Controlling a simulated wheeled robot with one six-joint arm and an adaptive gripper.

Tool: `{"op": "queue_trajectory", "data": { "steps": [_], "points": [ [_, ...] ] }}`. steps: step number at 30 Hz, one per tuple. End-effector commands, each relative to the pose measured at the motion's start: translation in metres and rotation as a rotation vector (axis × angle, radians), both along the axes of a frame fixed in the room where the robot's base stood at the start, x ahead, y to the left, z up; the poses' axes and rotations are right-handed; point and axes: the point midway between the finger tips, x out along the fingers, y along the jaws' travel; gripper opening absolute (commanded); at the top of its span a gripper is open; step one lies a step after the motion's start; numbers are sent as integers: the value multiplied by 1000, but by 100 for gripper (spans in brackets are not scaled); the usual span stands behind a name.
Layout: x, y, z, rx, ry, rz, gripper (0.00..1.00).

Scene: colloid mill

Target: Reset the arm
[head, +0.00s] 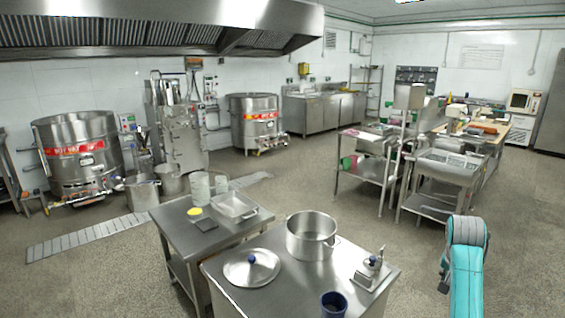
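My teal arm (467,275) rises at the lower right, bent at a grey-capped joint. A small dark part (445,276) shows just left of the arm, low over the floor. It may be part of my gripper, but it is too small and too covered by the arm to tell whether the fingers are open or shut. No object shows in its hold.
A near steel table holds a pot (312,238), a lid (251,268), a dark blue cup (333,304) and a small metal device (372,268). A second table (168,222) adjoins it. A sink unit (450,167) stands behind my arm. Floor around the arm is clear.

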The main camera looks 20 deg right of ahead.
Motion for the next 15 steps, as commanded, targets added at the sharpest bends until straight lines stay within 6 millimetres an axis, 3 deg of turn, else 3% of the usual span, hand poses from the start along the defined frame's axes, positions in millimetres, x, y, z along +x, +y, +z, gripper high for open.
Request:
{"op": "queue_trajectory", "data": {
  "steps": [8,15],
  "points": [
    [3,12,-20,-13,-9,30,29],
    [6,30,-49,-36,-26,76,29]
  ]
}}
